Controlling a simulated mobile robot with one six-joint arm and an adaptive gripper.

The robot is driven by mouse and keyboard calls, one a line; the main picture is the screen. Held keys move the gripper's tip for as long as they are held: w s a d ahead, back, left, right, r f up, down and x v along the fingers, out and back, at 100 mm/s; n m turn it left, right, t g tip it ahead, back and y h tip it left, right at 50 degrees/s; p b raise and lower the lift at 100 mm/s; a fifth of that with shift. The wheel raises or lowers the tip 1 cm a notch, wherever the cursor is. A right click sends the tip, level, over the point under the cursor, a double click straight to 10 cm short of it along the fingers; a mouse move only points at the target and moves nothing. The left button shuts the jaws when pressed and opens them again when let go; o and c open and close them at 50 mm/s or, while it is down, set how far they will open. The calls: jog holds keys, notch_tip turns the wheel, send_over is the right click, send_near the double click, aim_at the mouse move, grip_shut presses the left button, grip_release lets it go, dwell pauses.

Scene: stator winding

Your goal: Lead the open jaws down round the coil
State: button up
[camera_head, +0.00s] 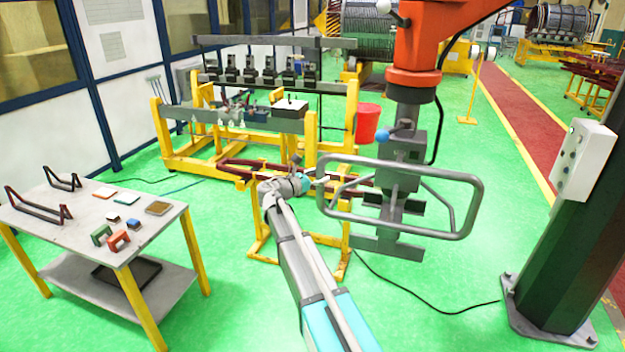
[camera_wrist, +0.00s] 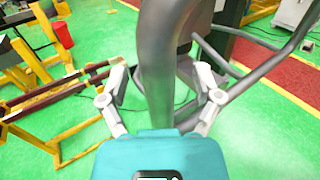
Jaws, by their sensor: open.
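A long dark red coil (camera_head: 240,170) lies across a yellow stand (camera_head: 262,232) in the head view. Its middle is hidden behind my gripper (camera_head: 309,172). In the wrist view the coil (camera_wrist: 92,78) runs on the left, outside the left finger. My gripper (camera_wrist: 161,78) is open, with its fingers spread. A thick grey tube, part of the grey handle loop (camera_head: 400,163), shows between the fingers in the wrist view (camera_wrist: 157,70). I cannot tell whether the fingers touch it. The coil does not show between the fingers.
The loop belongs to a grey lifting head (camera_head: 402,145) under an orange arm (camera_head: 420,45). A table (camera_head: 75,235) with small blocks and dark red brackets stands at left. A yellow rack (camera_head: 165,125) and red bucket (camera_head: 364,124) are behind. Green floor is free between table and stand.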

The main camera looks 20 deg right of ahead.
jog(key=shift+w+d, duration=0.15)
jog(key=shift+d, duration=0.2)
grip_shut()
dwell(0.7)
